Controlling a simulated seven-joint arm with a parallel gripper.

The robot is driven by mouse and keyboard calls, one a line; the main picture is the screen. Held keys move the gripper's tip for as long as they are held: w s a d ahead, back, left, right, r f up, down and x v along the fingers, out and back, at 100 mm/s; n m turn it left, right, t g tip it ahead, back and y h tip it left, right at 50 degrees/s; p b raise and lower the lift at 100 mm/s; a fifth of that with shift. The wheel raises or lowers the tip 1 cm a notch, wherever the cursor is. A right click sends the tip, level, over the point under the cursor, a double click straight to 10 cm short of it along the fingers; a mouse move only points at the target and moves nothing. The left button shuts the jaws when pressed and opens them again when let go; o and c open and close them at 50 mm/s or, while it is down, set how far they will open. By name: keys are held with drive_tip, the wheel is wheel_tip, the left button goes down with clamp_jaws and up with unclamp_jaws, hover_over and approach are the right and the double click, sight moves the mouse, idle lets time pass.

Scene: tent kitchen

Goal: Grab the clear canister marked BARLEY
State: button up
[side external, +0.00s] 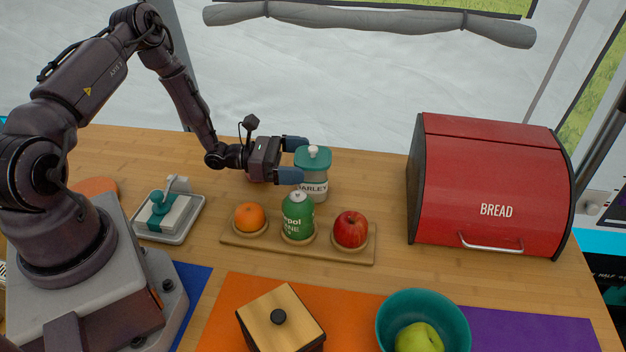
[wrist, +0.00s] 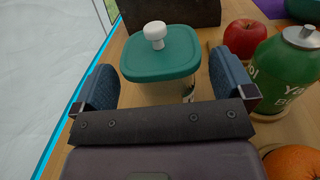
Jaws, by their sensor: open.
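My gripper (side external: 298,160) is open and low over the counter, reaching the canister from the left. In the wrist view the canister's lid (wrist: 160,55) sits ahead, between the two blue fingers of my gripper (wrist: 165,92). Whether a finger touches the canister cannot be told. The canister's lower part is partly hidden by the green can and my gripper.
A wooden board (side external: 345,255) holds an orange (side external: 249,217), a green can (side external: 298,222) and a red apple (side external: 351,229) close in front of the canister. A red bread box (side external: 490,185) stands to the right. A butter dish (side external: 168,215) lies left. Counter between canister and bread box is clear.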

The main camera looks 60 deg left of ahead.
sight(311, 172)
wheel_tip(311, 172, down, 4)
drive_tip(key=shift+d+r, duration=0.1)
drive_tip(key=shift+r, duration=0.15)
drive_tip(key=shift+x, duration=0.8)
drive_tip(key=shift+w+d+r, duration=0.25)
drive_tip(key=shift+w+d, duration=0.15)
drive_tip(key=shift+w, duration=0.15)
drive_tip(key=c, duration=1.2)
